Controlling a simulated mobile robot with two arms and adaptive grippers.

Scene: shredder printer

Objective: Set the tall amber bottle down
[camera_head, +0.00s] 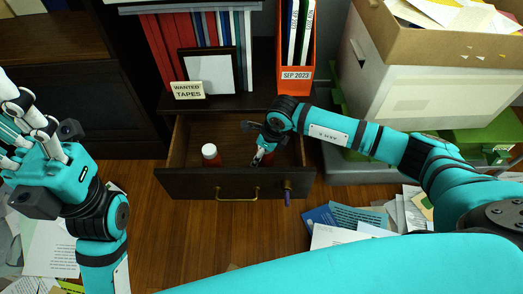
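An open dark wood drawer (184,184) juts out below a shelf. A reddish-amber bottle with a white cap (210,154) stands upright in its left part. My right gripper (261,156) reaches down into the drawer's right part. A reddish-amber body (269,157), likely a second bottle, shows at its fingertips; the gripper and wrist hide most of it. I cannot tell whether the fingers grip it, or whether it touches the drawer floor. My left gripper (14,128) is at the far left, away from the drawer, with spread fingers and nothing visible between them.
A key with a blue tag (287,190) hangs from the drawer front beside a brass handle (238,195). A picture frame (210,72), a "WANTED TAPES" sign (188,90) and an orange file holder (296,78) stand above. Boxes (420,90) fill the right. Papers (345,232) litter the floor.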

